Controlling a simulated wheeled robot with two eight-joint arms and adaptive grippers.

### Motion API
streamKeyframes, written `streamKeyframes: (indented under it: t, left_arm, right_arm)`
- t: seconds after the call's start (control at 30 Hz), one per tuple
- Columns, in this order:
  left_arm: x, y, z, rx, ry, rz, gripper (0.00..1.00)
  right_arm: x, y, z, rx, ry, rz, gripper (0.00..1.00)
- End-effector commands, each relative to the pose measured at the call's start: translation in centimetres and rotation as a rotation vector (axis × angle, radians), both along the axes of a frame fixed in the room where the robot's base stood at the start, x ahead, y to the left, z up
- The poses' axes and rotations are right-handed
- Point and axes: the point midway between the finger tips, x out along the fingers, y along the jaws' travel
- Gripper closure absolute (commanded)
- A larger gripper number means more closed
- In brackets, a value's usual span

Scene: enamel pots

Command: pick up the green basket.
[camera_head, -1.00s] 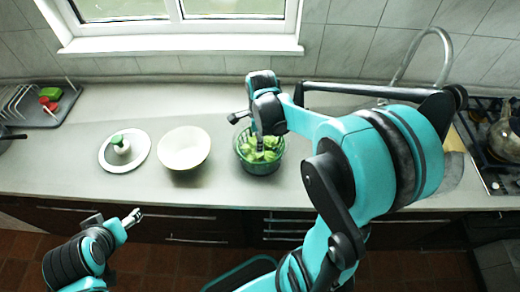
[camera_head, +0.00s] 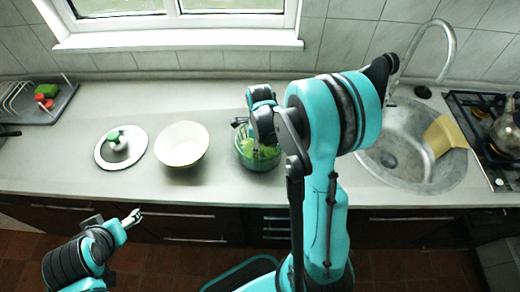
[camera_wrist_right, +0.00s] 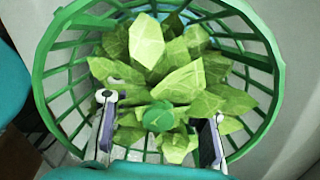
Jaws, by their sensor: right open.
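The green basket (camera_head: 262,165) stands on the counter and holds leafy greens. My right gripper (camera_head: 256,143) is over it and partly hides it. In the right wrist view the basket's slatted wall and rim (camera_wrist_right: 272,62) surround the leaves (camera_wrist_right: 165,75). There my right gripper (camera_wrist_right: 160,128) is open, its two fingers apart over the leaves at the near side of the basket. Whether the fingers touch the basket or leaves cannot be told. My left gripper (camera_head: 133,217) is low at the left, in front of the counter and away from the basket; its jaw opening is too small to judge.
A white bowl (camera_head: 181,145) stands just left of the basket. A round white lid (camera_head: 107,158) with a green knob lies farther left, and a dish rack (camera_head: 60,103) is at the far left. A sink (camera_head: 405,170) with a tap is to the right, before the stove (camera_head: 485,140).

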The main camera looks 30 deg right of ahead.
Motion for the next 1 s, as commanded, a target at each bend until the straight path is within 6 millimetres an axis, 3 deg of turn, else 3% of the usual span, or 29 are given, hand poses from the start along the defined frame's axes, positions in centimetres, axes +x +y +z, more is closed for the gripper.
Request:
streamKeyframes:
  t: [0.13, 0.3, 0.67, 0.77, 1.0]
  left_arm:
    - [0.0, 0.0, 0.1, 0.000, 0.000, 0.000, 0.29]
    - [0.0, 0.0, 0.1, 0.000, 0.000, 0.000, 0.29]
    - [0.0, 0.0, 0.3, 0.000, 0.000, 0.000, 0.29]
    - [0.0, 0.0, 0.8, 0.000, 0.000, 0.000, 0.29]
    - [0.0, 0.0, 2.7, 0.000, 0.000, 0.000, 0.29]
  right_arm:
    - [0.0, 0.0, 0.1, 0.000, 0.000, 0.000, 0.58]
    - [0.0, 0.0, 0.1, 0.000, 0.000, 0.000, 1.00]
    - [0.0, 0.0, 0.5, 0.000, 0.000, 0.000, 1.00]
    - [-0.1, 0.0, 1.8, 0.000, 0.000, 0.000, 1.00]
    - [-0.1, 0.0, 6.9, 0.000, 0.000, 0.000, 1.00]
